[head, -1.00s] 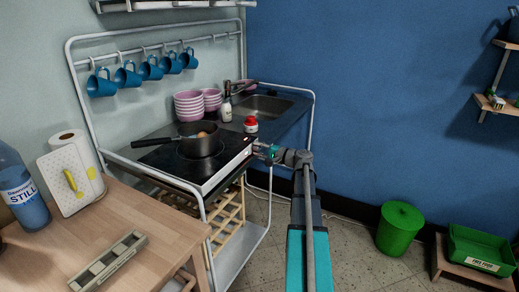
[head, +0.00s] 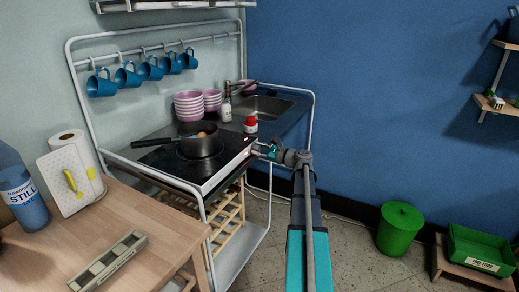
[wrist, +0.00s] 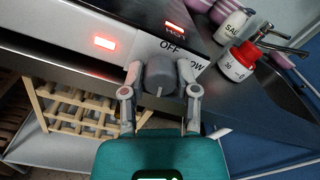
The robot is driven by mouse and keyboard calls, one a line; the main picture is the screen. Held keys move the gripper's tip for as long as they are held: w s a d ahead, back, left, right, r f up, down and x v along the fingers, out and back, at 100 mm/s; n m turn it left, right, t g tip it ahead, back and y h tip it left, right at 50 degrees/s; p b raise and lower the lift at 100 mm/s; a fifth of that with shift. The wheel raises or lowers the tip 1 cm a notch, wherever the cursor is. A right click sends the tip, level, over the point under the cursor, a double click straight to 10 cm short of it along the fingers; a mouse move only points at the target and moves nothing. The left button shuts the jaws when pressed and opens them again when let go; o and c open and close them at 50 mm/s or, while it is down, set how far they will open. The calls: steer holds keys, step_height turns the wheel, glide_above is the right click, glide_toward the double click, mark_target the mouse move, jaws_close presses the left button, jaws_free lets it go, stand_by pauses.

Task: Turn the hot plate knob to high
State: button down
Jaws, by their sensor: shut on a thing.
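The hot plate (head: 228,160) sits on the metal counter with a dark pot (head: 200,140) on top. Its grey round knob (wrist: 160,72) is on the front panel, between the fingers of my gripper (wrist: 162,84) in the wrist view. My gripper is shut on the knob, one finger on each side. A pale line on the knob points toward my gripper's palm. The labels OFF and LOW show beside the knob; no HIGH label is readable. Red lights glow on the panel (wrist: 105,42) and the top (wrist: 174,27). In the head view my gripper (head: 258,149) reaches the panel's right end.
A wooden rack (wrist: 75,110) is below the counter. A wooden table (head: 150,215) stands at front left.

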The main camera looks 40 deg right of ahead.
steer(key=shift+s+a+f+m, duration=0.15)
steer(key=shift+m, duration=0.6)
steer(key=shift+s+a+f+m, duration=0.1)
steer(key=shift+m, duration=0.65)
steer(key=shift+c, duration=1.8)
jaws_free()
steer(key=shift+w+d+r, duration=0.1)
steer(key=v, duration=1.2)
